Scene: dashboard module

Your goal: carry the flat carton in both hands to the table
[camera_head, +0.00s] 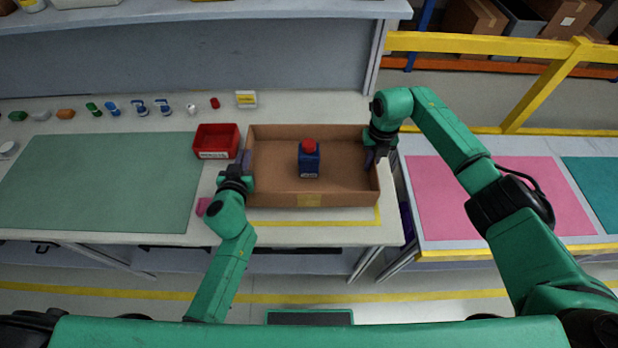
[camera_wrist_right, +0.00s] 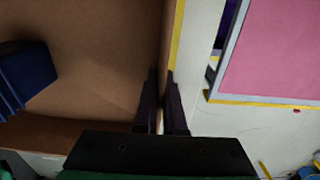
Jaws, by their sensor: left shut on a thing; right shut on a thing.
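The flat carton (camera_head: 345,185) is an open, shallow brown box at the right end of the white table (camera_head: 215,232). A blue block with a red top (camera_head: 309,160) stands upright inside it. My left gripper (camera_head: 241,170) is shut on the carton's left wall. My right gripper (camera_head: 376,155) is shut on its right wall. In the right wrist view the dark fingers (camera_wrist_right: 163,105) straddle the carton's wall, and part of the blue block (camera_wrist_right: 25,75) shows inside. Whether the carton's underside touches the table is hard to tell.
A red bin (camera_head: 217,141) stands close to the carton's left side. A green mat (camera_head: 100,180) covers the table's left part; several small items line its back. A yellow line (camera_head: 375,218) runs before the carton. A pink mat (camera_head: 495,195) lies on the right-hand table, across a gap.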

